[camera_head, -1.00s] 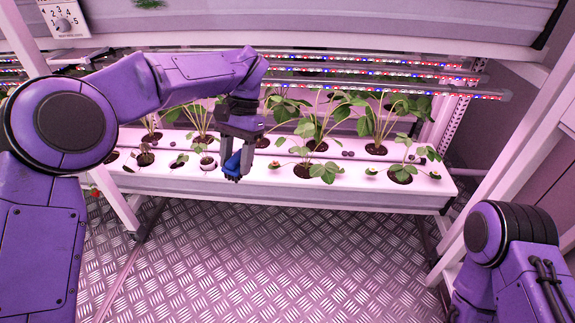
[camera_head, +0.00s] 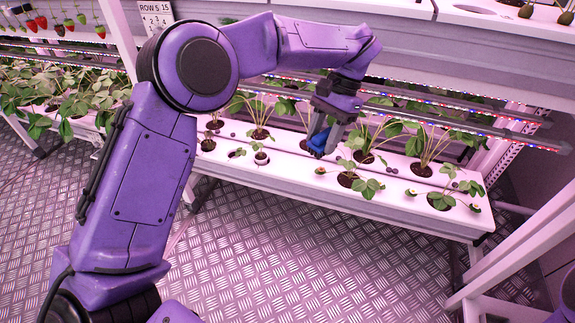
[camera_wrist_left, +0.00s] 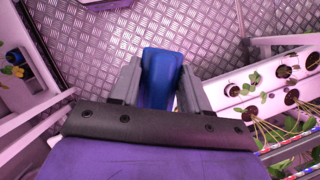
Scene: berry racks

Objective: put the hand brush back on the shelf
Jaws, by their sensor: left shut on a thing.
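My left gripper (camera_head: 320,150) is shut on a blue object, which I take to be the hand brush (camera_head: 318,142). In the head view the gripper hangs over the white planting tray, just left of a leafy plant. In the left wrist view the hand brush (camera_wrist_left: 160,75) sticks out as a smooth blue block between the two grey fingers (camera_wrist_left: 160,85); its bristles do not show. I cannot tell which surface is the brush's shelf. My right gripper is out of view; only a bit of purple shows at the right edge.
The white tray (camera_head: 285,178) holds several potted plants under LED bars (camera_head: 470,125). A grey upper level (camera_head: 420,50) runs above the arm. White frame posts stand at right (camera_head: 500,265) and left (camera_head: 117,35). Another planted row is at left. The metal floor (camera_head: 270,255) in front is clear.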

